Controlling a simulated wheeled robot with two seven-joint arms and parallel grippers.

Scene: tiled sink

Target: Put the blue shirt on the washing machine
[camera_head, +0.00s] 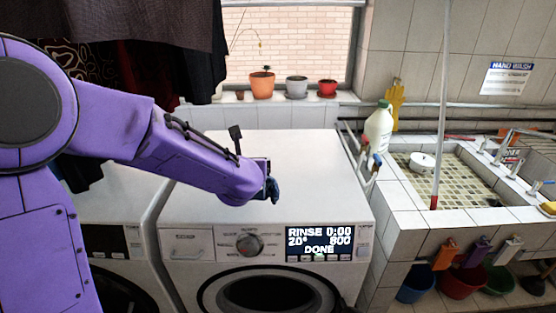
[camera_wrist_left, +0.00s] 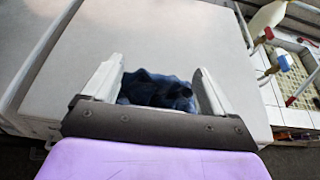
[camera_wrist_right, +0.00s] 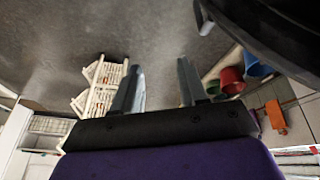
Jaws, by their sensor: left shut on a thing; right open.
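The washing machine (camera_head: 310,165) stands in the middle of the head view, with a bare white top and a lit display reading DONE. My left gripper (camera_head: 270,182) is over that top and shut on the dark blue shirt (camera_head: 273,190). The left wrist view shows the bunched shirt (camera_wrist_left: 158,92) between the two fingers of this gripper (camera_wrist_left: 158,76), with the white machine top (camera_wrist_left: 150,35) beyond. Whether the shirt touches the top cannot be told. My right gripper (camera_wrist_right: 158,78) is open and empty above the grey floor; it is outside the head view.
A second white machine (camera_head: 115,195) stands at the left, under hanging dark clothes (camera_head: 130,60). A tiled sink (camera_head: 400,205) and a white jug (camera_head: 378,130) are at the right. Potted plants (camera_head: 262,85) line the window sill. A white rack (camera_wrist_right: 100,88) stands on the floor.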

